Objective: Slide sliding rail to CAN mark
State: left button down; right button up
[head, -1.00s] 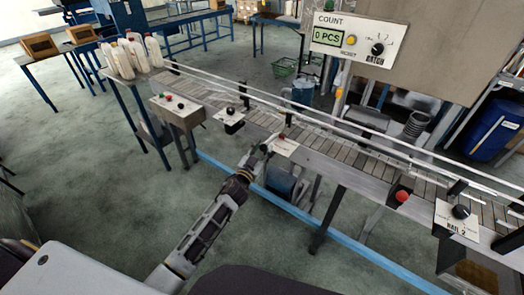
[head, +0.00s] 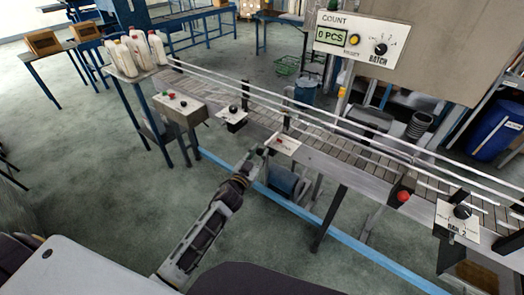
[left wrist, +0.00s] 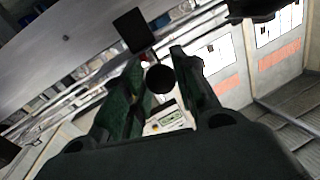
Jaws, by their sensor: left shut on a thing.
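The sliding rail (head: 316,118) is one of the long pale bars running along the conveyor, held by dark posts. A small white label plate (head: 286,144) with a red spot sits at the conveyor's near edge; its lettering is too small to read, so I cannot make out the CAN mark. My left gripper (head: 262,153) is just left of and below this plate. My right gripper is not in view.
A control box (head: 180,108) and a black-knob plate (head: 232,114) stand left along the conveyor (head: 330,140). A red button (head: 403,196) and the RAIL 2 plate (head: 457,220) are to the right. White bottles (head: 135,52) stand at the far left end.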

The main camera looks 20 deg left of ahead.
pick_arm(q)
jog(key=shift+s+a, duration=0.1)
jog(key=shift+s, duration=0.25)
jog(key=c, duration=1.1)
grip_release()
jog(key=shift+s, duration=0.1)
jog(key=s+a, duration=0.1)
jog(key=s, duration=1)
jog(key=shift+s+a, duration=0.25)
jog(key=shift+s, duration=0.1)
jog(key=shift+m, duration=0.3)
